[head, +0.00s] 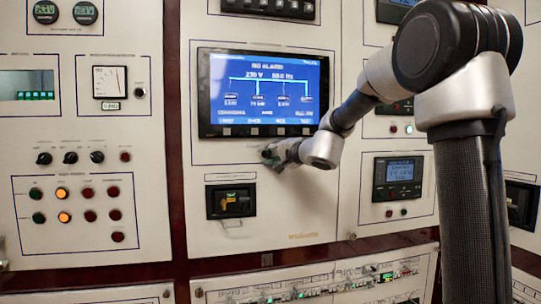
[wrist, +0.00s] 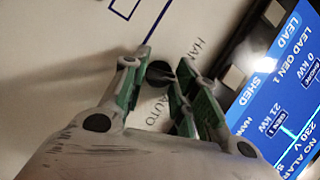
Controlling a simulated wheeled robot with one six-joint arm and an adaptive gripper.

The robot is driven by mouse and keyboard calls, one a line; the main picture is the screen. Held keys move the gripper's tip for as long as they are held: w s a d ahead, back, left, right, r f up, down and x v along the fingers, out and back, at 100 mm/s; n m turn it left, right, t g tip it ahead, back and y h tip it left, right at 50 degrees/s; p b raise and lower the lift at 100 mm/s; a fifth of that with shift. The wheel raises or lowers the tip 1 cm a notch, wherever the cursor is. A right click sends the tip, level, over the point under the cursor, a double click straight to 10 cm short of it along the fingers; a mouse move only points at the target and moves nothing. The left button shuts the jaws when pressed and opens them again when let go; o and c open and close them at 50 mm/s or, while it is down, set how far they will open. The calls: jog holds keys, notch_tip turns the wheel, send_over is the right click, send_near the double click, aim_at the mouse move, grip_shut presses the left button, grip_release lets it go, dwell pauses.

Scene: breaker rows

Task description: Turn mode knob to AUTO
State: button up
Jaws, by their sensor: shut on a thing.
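The mode knob (wrist: 159,74) is a small dark round knob on a pale panel in the wrist view. The lettering AUTO (wrist: 153,110) is printed below it and a partly covered HAN... label (wrist: 197,50) is at its upper right. My gripper (wrist: 164,60) has its green and grey fingers on either side of the knob and is shut on it. The fingers cover part of the knob, and I cannot tell which way its pointer faces. In the head view my gripper (head: 273,155) is at the panel just below the screen and hides the knob.
A blue display screen (head: 262,93) is just above my gripper. A black breaker (head: 231,201) sits below it. The left panel has several black knobs (head: 70,157) and coloured buttons (head: 64,217). A dark meter (head: 398,178) is on the right panel.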

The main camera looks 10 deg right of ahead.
jog(key=m, duration=0.1)
jog(key=m+t, duration=0.1)
jog(key=m, duration=0.3)
jog(key=shift+f+t+y, duration=0.3)
jog(key=shift+t+y, duration=0.1)
jog(key=shift+f+m+t, duration=0.1)
jog(key=shift+m+t, duration=0.8)
jog(key=shift+m, duration=1.6)
jog(key=shift+h, duration=0.3)
jog(key=o, duration=1)
jog(key=v, duration=1.2)
jog(key=shift+f, duration=0.15)
jog(key=shift+m, duration=0.3)
